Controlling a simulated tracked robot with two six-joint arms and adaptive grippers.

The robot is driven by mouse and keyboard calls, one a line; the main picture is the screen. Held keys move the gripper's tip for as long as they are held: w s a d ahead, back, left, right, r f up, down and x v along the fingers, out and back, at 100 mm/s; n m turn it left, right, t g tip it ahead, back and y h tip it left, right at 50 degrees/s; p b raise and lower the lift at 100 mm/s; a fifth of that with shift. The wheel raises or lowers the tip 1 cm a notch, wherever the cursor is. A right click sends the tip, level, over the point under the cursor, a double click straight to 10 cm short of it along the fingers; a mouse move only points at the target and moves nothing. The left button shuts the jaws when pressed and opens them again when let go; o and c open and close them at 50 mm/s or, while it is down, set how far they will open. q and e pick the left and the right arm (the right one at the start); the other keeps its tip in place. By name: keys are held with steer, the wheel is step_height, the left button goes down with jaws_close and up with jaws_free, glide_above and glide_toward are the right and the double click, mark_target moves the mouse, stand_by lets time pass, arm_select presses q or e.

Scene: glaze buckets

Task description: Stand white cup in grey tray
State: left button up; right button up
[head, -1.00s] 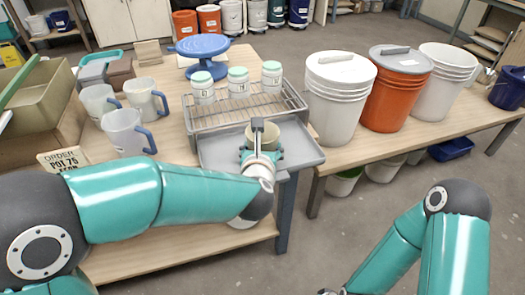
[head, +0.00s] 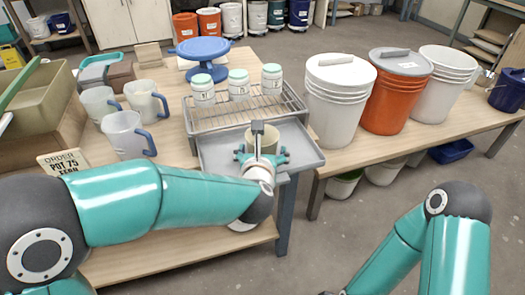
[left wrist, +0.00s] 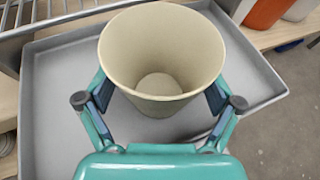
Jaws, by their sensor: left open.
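The white cup (left wrist: 163,60), cream-toned and empty, stands upright on the grey tray (left wrist: 55,100), as far as the left wrist view shows. Its underside is hidden. In the head view the cup (head: 270,140) is partly covered by my left gripper (head: 262,157), over the grey tray (head: 308,157). My left gripper also shows in the left wrist view (left wrist: 160,104). It is open, with one finger on each side of the cup. Whether the pads still touch the wall is hard to tell. My right gripper is out of view.
A wire rack (head: 240,110) with several lidded jars stands just behind the tray. Several measuring jugs (head: 128,135) stand to the left. A white bucket (head: 338,100) and an orange bucket (head: 393,98) stand on the right table. The tray is clear around the cup.

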arm_select(q)
steer(key=shift+s+r, duration=0.2)
steer(key=shift+s, duration=0.2)
steer(key=d+v, duration=0.1)
steer(key=v, duration=1)
steer(key=shift+a, duration=0.5)
steer(key=shift+s+f, duration=0.1)
steer(key=shift+s, duration=0.1)
